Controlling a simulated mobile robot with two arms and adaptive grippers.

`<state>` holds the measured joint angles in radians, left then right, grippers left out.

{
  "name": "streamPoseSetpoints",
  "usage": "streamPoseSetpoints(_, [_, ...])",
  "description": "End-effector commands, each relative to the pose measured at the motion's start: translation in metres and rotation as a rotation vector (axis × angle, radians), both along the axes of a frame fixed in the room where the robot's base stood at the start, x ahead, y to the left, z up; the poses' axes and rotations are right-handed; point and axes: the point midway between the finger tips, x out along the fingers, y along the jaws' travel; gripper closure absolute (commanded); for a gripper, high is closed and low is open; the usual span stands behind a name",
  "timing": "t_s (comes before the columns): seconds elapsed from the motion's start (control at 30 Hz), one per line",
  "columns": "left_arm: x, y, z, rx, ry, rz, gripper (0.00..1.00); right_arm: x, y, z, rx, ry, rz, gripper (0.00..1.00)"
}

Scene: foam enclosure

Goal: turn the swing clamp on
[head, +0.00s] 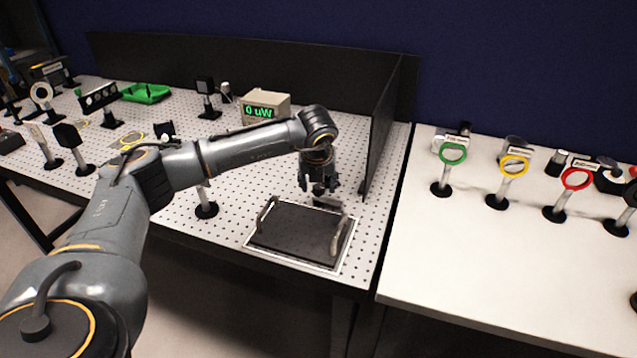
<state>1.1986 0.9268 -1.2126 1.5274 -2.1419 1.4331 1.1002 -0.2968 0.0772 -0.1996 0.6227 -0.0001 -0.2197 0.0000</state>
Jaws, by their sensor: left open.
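My left gripper (319,189) hangs pointing down over the right part of the perforated bench, just behind a black rectangular plate (298,232). Its fingers are apart, and I see nothing between them. The plate lies in a light frame and has a grey upright bar or handle on its left side (266,214) and another on its right side (337,240). A small dark block (328,203) sits at the plate's back edge, just below the fingertips. I cannot tell which of these parts is the swing clamp, or whether the gripper touches the block. My right gripper is not in view.
Black panels (382,130) stand behind and to the right of the gripper. A meter reading "0 uW" (266,106) and a post (206,209) stand near my left arm. Several optics and a green tray (146,93) are at left. A white table (480,255) with ringed posts is at right.

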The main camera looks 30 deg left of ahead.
Motion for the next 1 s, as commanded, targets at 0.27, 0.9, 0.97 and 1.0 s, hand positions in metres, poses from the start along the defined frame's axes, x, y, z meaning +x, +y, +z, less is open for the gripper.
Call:
streamPoseSetpoints(0.27, [0.000,0.000,0.000,0.000,0.000,0.000,0.80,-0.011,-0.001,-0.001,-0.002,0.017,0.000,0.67])
streamPoseSetpoints(0.9, [-0.001,0.002,-0.003,-0.001,-0.002,-0.144,1.00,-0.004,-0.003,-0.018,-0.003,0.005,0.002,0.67])
streamPoseSetpoints(0.97, [-0.001,0.002,-0.003,-0.002,-0.002,-0.190,1.00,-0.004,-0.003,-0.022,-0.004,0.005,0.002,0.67])
streamPoseSetpoints(1.0, [-0.001,0.002,-0.003,-0.002,-0.002,-0.223,1.00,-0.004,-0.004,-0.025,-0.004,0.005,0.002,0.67])
